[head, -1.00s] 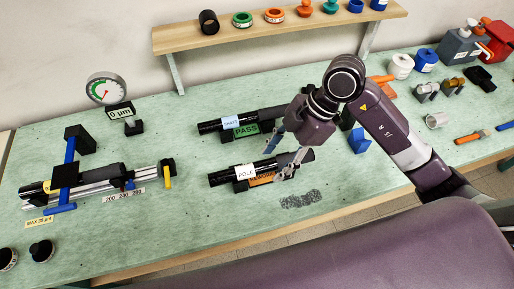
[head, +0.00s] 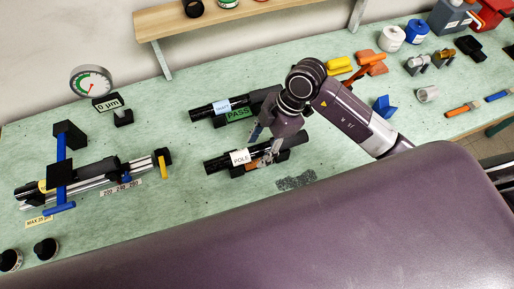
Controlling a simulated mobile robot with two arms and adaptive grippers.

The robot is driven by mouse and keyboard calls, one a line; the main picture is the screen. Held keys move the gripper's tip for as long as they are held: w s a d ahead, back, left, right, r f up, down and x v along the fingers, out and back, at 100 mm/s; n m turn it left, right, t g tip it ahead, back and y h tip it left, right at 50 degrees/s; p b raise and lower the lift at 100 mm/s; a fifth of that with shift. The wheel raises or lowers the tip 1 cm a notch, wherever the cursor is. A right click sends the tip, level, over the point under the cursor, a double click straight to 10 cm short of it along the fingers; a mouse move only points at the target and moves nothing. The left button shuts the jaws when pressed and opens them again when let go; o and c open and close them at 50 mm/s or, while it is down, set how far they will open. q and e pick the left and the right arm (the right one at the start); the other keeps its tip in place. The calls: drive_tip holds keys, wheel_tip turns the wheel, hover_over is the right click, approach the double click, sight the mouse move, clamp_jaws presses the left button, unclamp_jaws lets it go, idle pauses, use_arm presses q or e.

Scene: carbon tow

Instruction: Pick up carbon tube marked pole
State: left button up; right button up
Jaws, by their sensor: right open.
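The black carbon tube marked POLE (head: 221,163) lies on a low stand with an orange label (head: 252,167) in the middle of the bench. Its white POLE tag (head: 240,157) faces me. My right gripper (head: 262,148) is open, with its fingers pointing down over the middle of the tube, just right of the tag. I cannot tell whether the fingers touch it. The gripper hides part of the tube and the label. My left gripper is not in view.
A second black tube (head: 203,112) with a SHAFT tag lies behind on a stand with a green PASS label (head: 238,114). A measuring rail (head: 100,178) and dial gauge (head: 92,82) stand left. A dark grey patch (head: 297,180) lies in front on the green bench (head: 180,225).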

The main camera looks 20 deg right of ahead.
drive_tip(key=shift+c, duration=0.5)
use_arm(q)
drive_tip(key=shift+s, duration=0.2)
use_arm(e)
clamp_jaws()
drive_tip(key=shift+r, duration=0.1)
